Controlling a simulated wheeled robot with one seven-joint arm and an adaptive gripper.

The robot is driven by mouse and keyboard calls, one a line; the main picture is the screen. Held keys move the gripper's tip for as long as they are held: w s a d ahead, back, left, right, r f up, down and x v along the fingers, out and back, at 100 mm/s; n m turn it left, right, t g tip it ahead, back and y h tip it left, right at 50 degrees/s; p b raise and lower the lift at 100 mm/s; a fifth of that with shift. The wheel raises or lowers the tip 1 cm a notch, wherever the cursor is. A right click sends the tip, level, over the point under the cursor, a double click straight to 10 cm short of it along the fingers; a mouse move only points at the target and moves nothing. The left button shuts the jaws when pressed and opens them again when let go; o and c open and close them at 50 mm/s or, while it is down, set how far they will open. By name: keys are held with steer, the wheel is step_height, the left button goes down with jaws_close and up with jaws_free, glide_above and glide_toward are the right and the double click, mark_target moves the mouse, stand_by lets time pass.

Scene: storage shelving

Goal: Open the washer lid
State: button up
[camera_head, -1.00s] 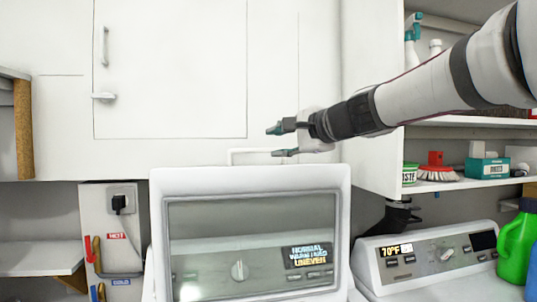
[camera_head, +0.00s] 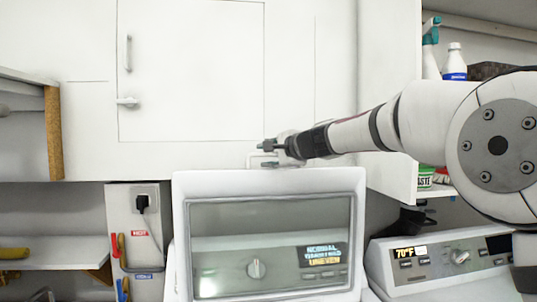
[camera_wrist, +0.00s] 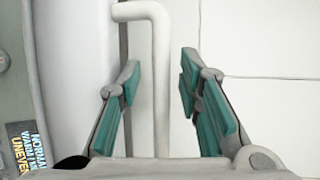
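The washer lid (camera_head: 184,230) is a white frame with a large window. It stands steeply raised in the head view, and the washer's control panel (camera_head: 257,270) shows through the window. A white bar handle (camera_head: 251,158) sticks up from the lid's top edge; it also shows in the wrist view (camera_wrist: 161,90). My gripper (camera_head: 267,154) is open at this handle. In the wrist view its teal-padded fingers stand on either side of the bar, with gaps visible on both sides. The part of the handle behind the fingers is hidden in the head view.
White cabinet doors (camera_head: 190,70) rise behind the lid. A shelf with bottles (camera_head: 455,62) and a second machine's panel (camera_head: 440,257) are at the right, partly behind my arm.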

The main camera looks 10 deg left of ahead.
jaws_close()
steer(key=shift+d+b, duration=0.1)
steer(key=shift+b, duration=0.35)
steer(key=shift+s+d+b, duration=0.2)
steer(key=shift+s+b, duration=0.1)
steer(key=shift+b, duration=0.7)
steer(key=s+b, duration=0.1)
steer(key=b, duration=0.1)
steer(key=s+b, duration=0.1)
steer(key=b, duration=0.1)
steer(key=shift+s+d+t+y, duration=0.15)
steer(key=shift+d+t+y, duration=0.2)
steer(key=shift+t+y, duration=0.05)
steer(key=shift+s+d+f+b, duration=0.1)
steer(key=shift+s+d+b, duration=0.15)
steer(key=shift+s+b, duration=0.55)
steer(key=shift+s+d+f+b, duration=0.15)
steer(key=shift+s+b, duration=0.3)
steer(key=shift+s, duration=0.6)
steer(key=shift+s+d+r+b, duration=0.1)
steer(key=shift+s+d+b, duration=0.2)
steer(key=shift+s+b, duration=0.5)
steer(key=shift+s, duration=0.15)
